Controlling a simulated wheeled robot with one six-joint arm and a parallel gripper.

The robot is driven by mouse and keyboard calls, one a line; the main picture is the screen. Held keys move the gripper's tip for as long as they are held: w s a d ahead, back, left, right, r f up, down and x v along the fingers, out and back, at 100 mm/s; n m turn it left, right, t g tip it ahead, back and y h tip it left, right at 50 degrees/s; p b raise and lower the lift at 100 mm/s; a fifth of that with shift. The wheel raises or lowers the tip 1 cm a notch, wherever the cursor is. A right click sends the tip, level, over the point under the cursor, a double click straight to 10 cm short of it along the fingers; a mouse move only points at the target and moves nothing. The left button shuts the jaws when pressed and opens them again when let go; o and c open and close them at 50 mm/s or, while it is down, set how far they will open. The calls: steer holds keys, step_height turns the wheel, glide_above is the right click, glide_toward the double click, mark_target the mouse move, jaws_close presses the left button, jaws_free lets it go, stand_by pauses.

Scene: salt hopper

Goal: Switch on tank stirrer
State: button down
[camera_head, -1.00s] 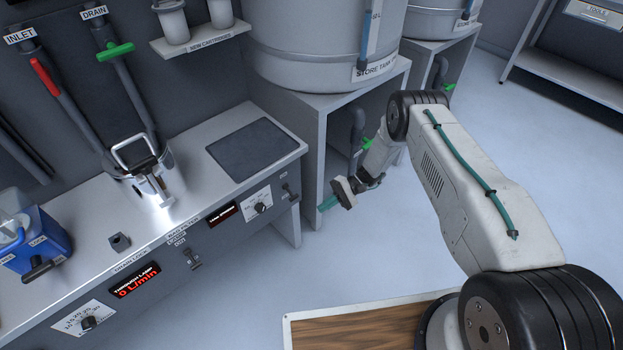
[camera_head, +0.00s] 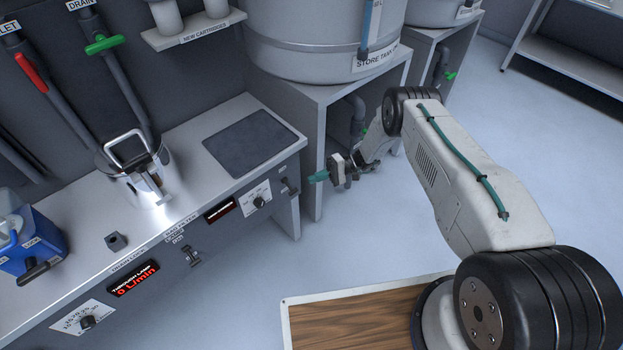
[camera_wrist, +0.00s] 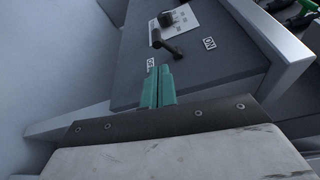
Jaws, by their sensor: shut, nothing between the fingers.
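A small dark lever switch (camera_head: 290,187) sits on the bench's front panel near its right end. In the wrist view the lever (camera_wrist: 169,46) lies between an ON label (camera_wrist: 209,43) and another small label (camera_wrist: 150,63) too small to read surely. I cannot tell which setting it is at. My gripper (camera_head: 318,177) has teal fingers, shut and empty, to the right of the switch in the head view. In the wrist view the fingertips (camera_wrist: 159,71) are just below the lever, apart from it.
A dial knob (camera_head: 259,202) and a dark display (camera_head: 220,210) are left of the switch. A steel pot (camera_head: 135,178) stands on the bench (camera_head: 190,143). A store tank (camera_head: 320,40) stands on a grey stand behind my gripper. Open floor lies right of the bench.

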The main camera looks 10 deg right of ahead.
mark_target(293, 192)
steer(key=x, duration=0.7)
steer(key=shift+a, duration=0.15)
